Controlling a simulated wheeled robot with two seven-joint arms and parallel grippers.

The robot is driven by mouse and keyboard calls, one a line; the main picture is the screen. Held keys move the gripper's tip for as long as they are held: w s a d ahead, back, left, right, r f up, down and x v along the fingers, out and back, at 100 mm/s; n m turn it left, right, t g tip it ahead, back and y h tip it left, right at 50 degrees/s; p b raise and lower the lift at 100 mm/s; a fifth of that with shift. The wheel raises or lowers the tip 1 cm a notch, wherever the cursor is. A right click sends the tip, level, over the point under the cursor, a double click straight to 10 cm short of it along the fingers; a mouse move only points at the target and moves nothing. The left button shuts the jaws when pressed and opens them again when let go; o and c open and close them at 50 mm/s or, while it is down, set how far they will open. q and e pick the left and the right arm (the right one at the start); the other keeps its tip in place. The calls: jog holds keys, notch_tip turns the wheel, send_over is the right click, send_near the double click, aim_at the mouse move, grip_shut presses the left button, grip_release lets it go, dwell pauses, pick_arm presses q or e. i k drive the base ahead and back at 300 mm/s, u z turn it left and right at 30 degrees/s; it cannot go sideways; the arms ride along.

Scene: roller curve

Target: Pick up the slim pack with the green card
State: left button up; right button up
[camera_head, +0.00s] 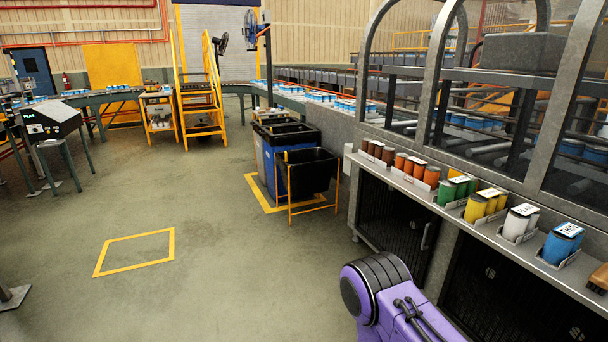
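Along the ledge (424,195) on the right stand packs of small canisters in shallow grey trays. A separate green card cannot be made out at this size. A purple link of my arm rises at the bottom right, well in front of the ledge. Neither of my grippers shows in this view.
Brown packs (377,151), orange packs (414,168), a yellow pack (483,204), a white pack (519,224) and a blue pack (562,244) share the ledge. A grey metal frame (437,80) rises behind. Bins (307,172) stand left of it; the floor (220,260) is clear.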

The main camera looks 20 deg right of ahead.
aim_at(454, 192)
jog(key=z, duration=0.65)
jog(key=i, duration=0.95)
jog(key=z, duration=0.95)
